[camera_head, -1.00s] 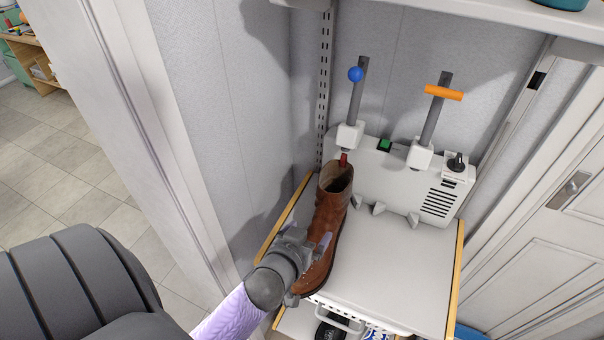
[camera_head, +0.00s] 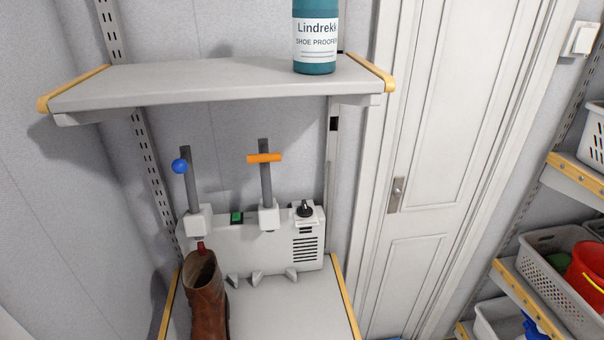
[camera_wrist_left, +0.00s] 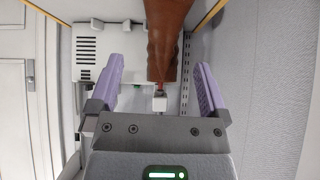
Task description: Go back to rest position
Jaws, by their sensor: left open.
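A brown leather boot (camera_head: 208,300) stands on the white shelf at the lower left of the head view, below the left post of a white machine (camera_head: 265,245). My left gripper is out of the head view. In the left wrist view, my left gripper (camera_wrist_left: 156,85) is open, its two purple fingers wide apart. The boot (camera_wrist_left: 166,40) shows beyond and between the fingers, with nothing held between them. My right gripper is in neither view.
A teal Lindrekk shoe proofer bottle (camera_head: 316,40) stands on the upper shelf (camera_head: 215,82). A white door (camera_head: 440,150) is to the right. Baskets (camera_head: 565,275), one with a red bucket (camera_head: 588,268), sit on racks at the far right.

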